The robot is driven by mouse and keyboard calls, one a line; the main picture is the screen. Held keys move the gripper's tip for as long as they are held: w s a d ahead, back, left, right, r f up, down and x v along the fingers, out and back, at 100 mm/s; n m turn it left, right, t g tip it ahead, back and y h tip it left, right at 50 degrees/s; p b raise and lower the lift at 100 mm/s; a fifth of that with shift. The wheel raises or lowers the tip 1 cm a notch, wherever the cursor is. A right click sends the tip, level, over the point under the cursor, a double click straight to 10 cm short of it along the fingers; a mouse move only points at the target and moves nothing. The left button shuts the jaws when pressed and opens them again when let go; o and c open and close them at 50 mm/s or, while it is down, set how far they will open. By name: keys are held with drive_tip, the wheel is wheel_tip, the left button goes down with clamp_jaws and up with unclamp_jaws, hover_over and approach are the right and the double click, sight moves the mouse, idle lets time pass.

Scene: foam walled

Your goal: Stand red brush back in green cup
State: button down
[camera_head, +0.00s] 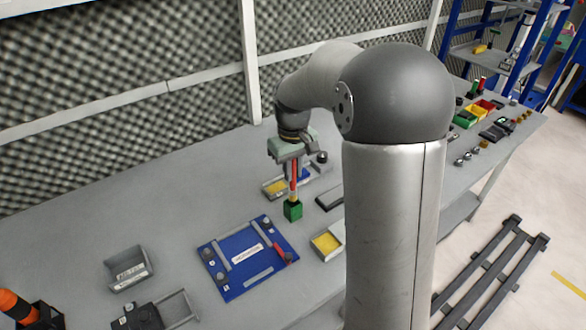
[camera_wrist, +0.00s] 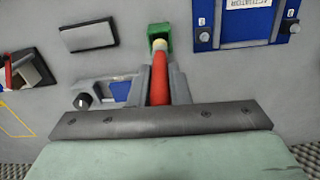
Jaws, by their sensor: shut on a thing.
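The red brush (camera_head: 294,178) hangs upright below my gripper (camera_head: 293,164), which is shut on it. In the wrist view the red brush (camera_wrist: 159,80) lies between the two grey fingers (camera_wrist: 161,84), with its pale yellow end pointing away. The green cup (camera_head: 293,210) stands on the grey bench directly under the brush. The yellow end meets the cup's top in the head view and overlaps the green cup (camera_wrist: 160,33) in the wrist view. I cannot tell how far inside the cup it is.
A blue board (camera_head: 247,256) with clamps lies in front of the cup. A yellow-filled bin (camera_head: 327,243) and a dark flat block (camera_head: 329,198) are to the right. A small bin (camera_head: 275,188) stands close behind the cup.

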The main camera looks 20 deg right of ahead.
sight(293, 189)
drive_tip(key=shift+f+b, duration=2.15)
drive_tip(key=shift+f, duration=1.25)
drive_tip(key=c, duration=1.3)
unclamp_jaws()
drive_tip(key=shift+r, duration=0.2)
wheel_tip(293, 189, up, 17)
drive_tip(key=shift+r, duration=0.1)
